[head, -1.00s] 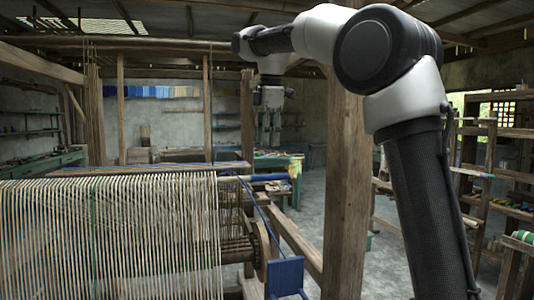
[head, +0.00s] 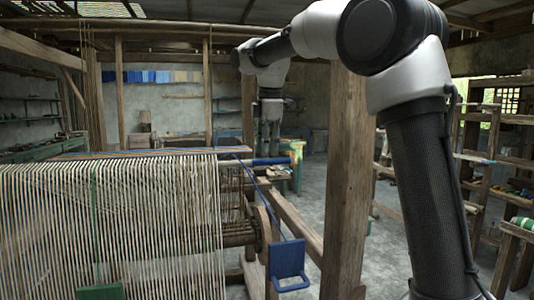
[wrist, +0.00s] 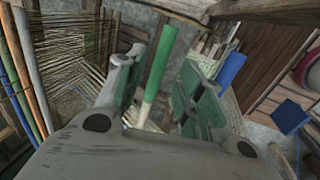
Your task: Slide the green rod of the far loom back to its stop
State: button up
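A green rod (wrist: 161,58) with a pale end runs between the two fingers of my gripper (wrist: 158,82) in the wrist view. The fingers stand apart, with gaps visible on both sides of the rod, so it is not clamped. In the head view my gripper (head: 270,143) points down beyond the near loom, close above the end of a blue rod in the picture. The green rod cannot be made out clearly there. Its stop is not identifiable in either view.
The near loom's pale warp threads (head: 130,215) fill the lower left. A blue rod (head: 270,161) and a blue bracket (head: 288,262) are at its right side. A wooden post (head: 348,190) stands right of my gripper. Open floor (head: 395,255) shows beyond the post.

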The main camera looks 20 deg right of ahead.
jog(key=shift+w+f, duration=0.15)
jog(key=shift+f, duration=0.65)
jog(key=shift+w+f, duration=0.15)
jog(key=shift+f, duration=0.6)
grip_shut()
jog(key=shift+s+r, duration=0.25)
jog(key=shift+s, duration=0.4)
jog(key=shift+s+r, duration=0.2)
jog(key=shift+s, duration=0.4)
grip_release()
notch_tip(320, 180, up, 12)
jog(key=s, duration=0.2)
jog(key=shift+s+f, duration=0.15)
jog(key=shift+c, duration=0.4)
